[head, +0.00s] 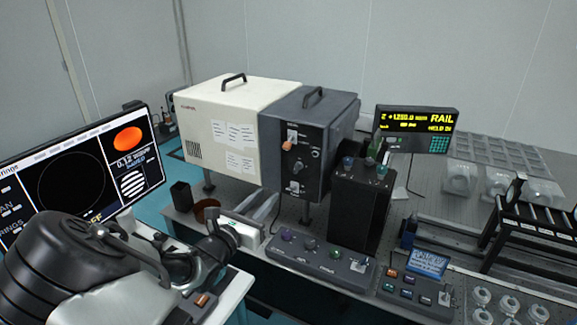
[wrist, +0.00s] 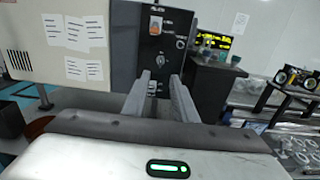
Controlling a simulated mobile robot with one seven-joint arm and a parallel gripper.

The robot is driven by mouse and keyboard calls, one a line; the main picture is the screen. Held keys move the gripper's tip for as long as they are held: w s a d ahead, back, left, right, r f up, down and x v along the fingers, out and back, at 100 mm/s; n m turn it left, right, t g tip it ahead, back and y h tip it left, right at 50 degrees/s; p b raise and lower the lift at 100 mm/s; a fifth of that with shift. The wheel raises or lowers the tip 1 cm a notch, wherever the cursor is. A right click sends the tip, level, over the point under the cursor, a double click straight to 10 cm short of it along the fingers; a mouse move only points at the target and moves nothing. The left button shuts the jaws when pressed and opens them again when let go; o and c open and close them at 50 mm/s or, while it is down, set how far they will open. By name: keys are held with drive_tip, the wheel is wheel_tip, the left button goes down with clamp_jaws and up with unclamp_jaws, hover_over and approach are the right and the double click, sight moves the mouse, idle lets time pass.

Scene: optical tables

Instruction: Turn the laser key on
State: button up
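The laser unit is a cream and dark grey box (head: 240,125) on the table; it also shows in the wrist view (wrist: 118,40). Its dark front panel has an orange control (head: 287,146) at the top, also in the wrist view (wrist: 156,26). A small round control (head: 316,153) sits to its right, and a pale plate with a dark knob (head: 294,187) is lower down. I cannot tell for sure which is the key. My gripper (wrist: 158,78) is open and empty, its two fingers pointing at the lower panel, apart from it.
A tall black box (head: 358,210) stands right of the laser, with a yellow-lit display (head: 415,130) behind it. A low control box with knobs (head: 318,255) lies in front. A monitor (head: 75,175) is at left, and a small black cup (head: 181,195) stands near the laser.

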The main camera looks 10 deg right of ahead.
sight(296, 168)
drive_tip(key=p+x, duration=0.1)
drive_tip(key=x, duration=1.6)
drive_tip(key=shift+d, duration=0.15)
clamp_jaws()
